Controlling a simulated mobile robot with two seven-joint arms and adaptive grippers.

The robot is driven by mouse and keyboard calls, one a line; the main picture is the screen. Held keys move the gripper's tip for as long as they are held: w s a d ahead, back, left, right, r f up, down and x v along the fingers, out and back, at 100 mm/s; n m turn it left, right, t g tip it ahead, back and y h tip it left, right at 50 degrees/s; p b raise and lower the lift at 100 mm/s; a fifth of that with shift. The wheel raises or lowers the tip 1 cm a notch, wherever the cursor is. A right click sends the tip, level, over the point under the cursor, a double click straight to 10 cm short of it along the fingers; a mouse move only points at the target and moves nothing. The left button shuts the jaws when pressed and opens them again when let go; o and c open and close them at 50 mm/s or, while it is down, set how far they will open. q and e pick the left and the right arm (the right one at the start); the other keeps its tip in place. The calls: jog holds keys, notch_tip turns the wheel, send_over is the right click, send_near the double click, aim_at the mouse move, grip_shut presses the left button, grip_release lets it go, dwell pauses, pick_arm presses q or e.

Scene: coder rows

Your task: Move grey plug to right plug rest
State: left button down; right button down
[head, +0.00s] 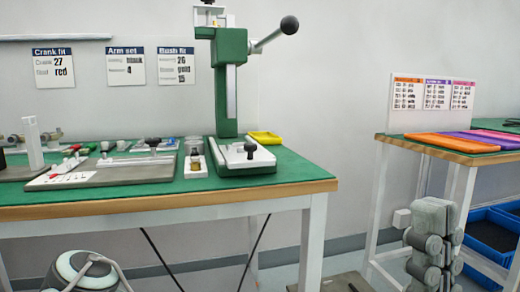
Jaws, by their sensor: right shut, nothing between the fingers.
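Several small plugs or pins, some red, green and black, lie at the left of the green-topped bench (285,172), around a white panel (50,181) on a grey plate. I cannot single out the grey plug among these small parts. I cannot tell which part is the right plug rest. My right gripper (430,207) is at the lower right, pointing up beside the second table. It is shut and empty, well away from the small parts. My left gripper is not in view.
A green press (229,95) with a black-knobbed lever stands on the bench. A glass jar (194,160) and a yellow tray (264,137) stand near it. The right table (425,149) carries coloured trays, with blue bins (490,234) below. A gap separates the tables.

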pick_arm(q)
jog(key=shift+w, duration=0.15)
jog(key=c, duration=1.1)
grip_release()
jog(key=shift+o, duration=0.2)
